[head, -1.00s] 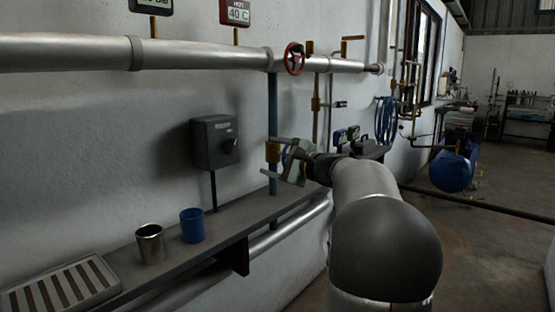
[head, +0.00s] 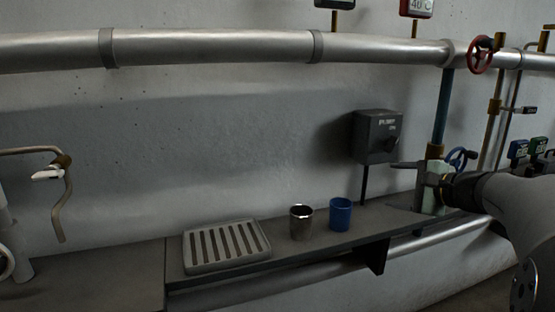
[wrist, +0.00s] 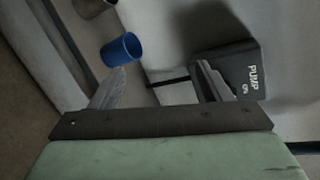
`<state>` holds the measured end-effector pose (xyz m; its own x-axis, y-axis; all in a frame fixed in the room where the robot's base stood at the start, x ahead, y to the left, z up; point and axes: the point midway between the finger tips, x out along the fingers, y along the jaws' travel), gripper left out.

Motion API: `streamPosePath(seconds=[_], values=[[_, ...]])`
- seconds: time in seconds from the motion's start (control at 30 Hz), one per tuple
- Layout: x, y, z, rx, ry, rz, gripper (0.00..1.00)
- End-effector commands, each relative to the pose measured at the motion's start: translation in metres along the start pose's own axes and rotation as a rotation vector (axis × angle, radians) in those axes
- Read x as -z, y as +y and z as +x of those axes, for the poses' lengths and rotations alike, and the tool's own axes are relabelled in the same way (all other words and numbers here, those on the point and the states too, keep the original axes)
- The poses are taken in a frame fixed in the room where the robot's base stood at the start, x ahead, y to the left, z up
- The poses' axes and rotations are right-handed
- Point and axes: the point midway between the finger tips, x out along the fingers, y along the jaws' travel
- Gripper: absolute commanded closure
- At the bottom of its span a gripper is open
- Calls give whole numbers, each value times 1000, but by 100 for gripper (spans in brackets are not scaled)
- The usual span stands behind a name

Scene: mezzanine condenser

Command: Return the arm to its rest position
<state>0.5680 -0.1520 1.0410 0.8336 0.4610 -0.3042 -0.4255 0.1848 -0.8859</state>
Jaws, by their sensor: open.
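My gripper (head: 405,187) is open and empty at the right of the head view, in front of the wall and above the shelf's right part. Its fingers point left. In the wrist view its two fingertips (wrist: 158,82) stand wide apart with nothing between them. My arm comes in from the right edge of the head view. The dark pump switch box (head: 378,137) is on the wall up and left of the gripper; it also shows beyond the right finger in the wrist view (wrist: 238,72).
A blue cup (head: 341,214) and a metal cup (head: 301,222) stand on the shelf (head: 400,216), left of my gripper. A slatted tray (head: 227,246) is further left. A red valve wheel (head: 480,55), a large pipe (head: 210,48) and a blue valve wheel (head: 462,158) are close by.

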Motion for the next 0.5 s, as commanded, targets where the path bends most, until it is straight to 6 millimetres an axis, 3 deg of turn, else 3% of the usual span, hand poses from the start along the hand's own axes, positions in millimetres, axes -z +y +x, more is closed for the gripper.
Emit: streamPosePath(seconds=[0.03,0.17,0.3,0.4,0.5], values=[[-42,7,4,-112,-31,-64,29],[-120,70,-2,-424,-109,-279,29],[-188,138,-44,-758,-223,-588,29],[-217,178,-88,-967,-316,-836,29],[-228,203,-126,-1117,-395,-1050,29]])
